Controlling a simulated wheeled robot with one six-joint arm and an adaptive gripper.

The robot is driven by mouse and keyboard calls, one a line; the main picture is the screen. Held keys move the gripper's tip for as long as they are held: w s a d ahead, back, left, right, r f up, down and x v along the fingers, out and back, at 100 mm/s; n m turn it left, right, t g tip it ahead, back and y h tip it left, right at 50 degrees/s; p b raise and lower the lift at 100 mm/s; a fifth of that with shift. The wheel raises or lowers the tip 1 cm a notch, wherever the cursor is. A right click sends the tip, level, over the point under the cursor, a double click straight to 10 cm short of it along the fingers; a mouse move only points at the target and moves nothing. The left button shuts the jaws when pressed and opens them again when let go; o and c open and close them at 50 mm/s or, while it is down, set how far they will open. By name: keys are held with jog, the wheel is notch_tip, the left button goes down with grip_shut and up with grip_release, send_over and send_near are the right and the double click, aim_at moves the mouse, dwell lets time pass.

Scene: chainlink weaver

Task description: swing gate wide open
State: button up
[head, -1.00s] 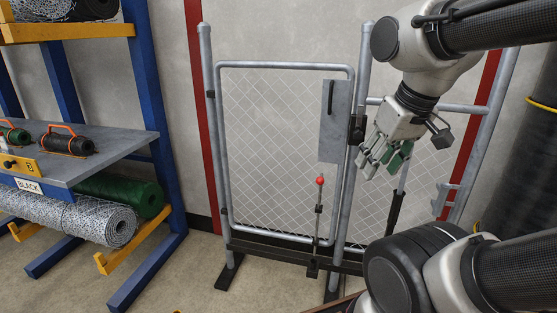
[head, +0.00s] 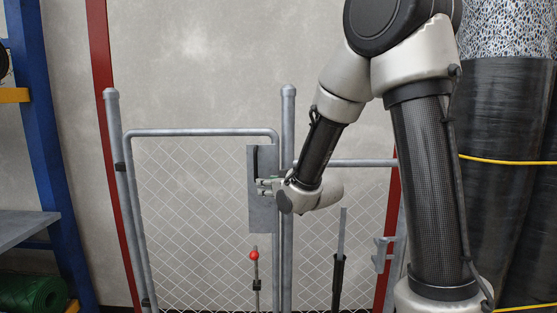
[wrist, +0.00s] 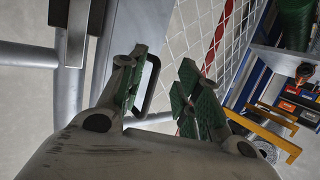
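The gate (head: 200,131) is a grey tube frame with chain-link mesh, standing in line with its posts and looking closed. A grey plate (head: 262,220) on its right side carries a black handle, which my gripper partly hides in the head view. My gripper (head: 266,186) is at the plate, beside the handle. In the wrist view my gripper (wrist: 160,88) has its green-padded fingers spread apart. The black handle (wrist: 151,85) shows between them, close to the left finger; I cannot tell whether they touch. A red-knobbed rod (head: 254,256) stands below the plate.
A right post (head: 288,120) stands beside the plate, with a fixed mesh panel to its right. Dark rolls with yellow bands (head: 505,160) stand at the far right. A blue rack (head: 50,150) with a green roll (head: 30,294) is on the left.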

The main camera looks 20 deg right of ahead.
aim_at(256, 177)
notch_tip(256, 177, up, 6)
jog(key=w+t, duration=0.1)
jog(key=t, duration=0.2)
jog(key=shift+y, duration=0.4)
jog(key=x, duration=0.7)
jog(key=shift+w+a+r, duration=0.1)
jog(key=shift+w+a, duration=0.05)
jog(key=shift+w, duration=0.1)
grip_shut()
